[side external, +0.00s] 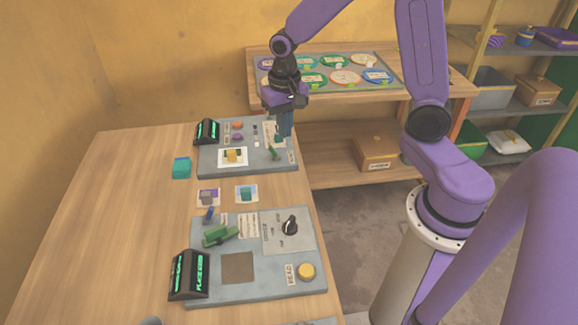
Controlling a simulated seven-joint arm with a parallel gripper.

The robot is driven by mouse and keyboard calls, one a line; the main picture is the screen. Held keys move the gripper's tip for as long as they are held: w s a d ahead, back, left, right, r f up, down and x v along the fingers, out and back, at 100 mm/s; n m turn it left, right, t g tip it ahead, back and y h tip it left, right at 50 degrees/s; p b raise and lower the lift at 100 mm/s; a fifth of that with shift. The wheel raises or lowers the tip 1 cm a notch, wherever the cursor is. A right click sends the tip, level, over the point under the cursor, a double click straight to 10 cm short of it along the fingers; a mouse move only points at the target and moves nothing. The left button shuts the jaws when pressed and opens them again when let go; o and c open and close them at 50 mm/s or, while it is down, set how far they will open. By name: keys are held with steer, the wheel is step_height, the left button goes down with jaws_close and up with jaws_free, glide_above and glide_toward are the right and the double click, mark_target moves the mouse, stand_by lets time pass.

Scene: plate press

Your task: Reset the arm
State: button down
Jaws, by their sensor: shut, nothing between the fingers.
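My gripper (284,128) points down over the right part of the far control panel (213,166). Its fingers are shut with nothing seen between them. The fingertips are close above the panel, beside a small green lever (272,153); I cannot tell whether they touch anything. My purple arm reaches in from the right of the side view.
A near panel (300,243) holds a black knob (290,225), yellow button (306,271), green handle (220,235) and display (189,274). Shelves and a bench with round plates stand behind. The table's left side is clear.

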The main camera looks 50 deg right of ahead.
steer(key=s+a+r+n, duration=0.2)
steer(key=s+n, duration=0.6)
steer(key=s, duration=0.3)
steer(key=s+a+r+n, duration=0.3)
steer(key=s+n, duration=0.6)
steer(key=s, duration=0.3)
steer(key=shift+r, duration=0.2)
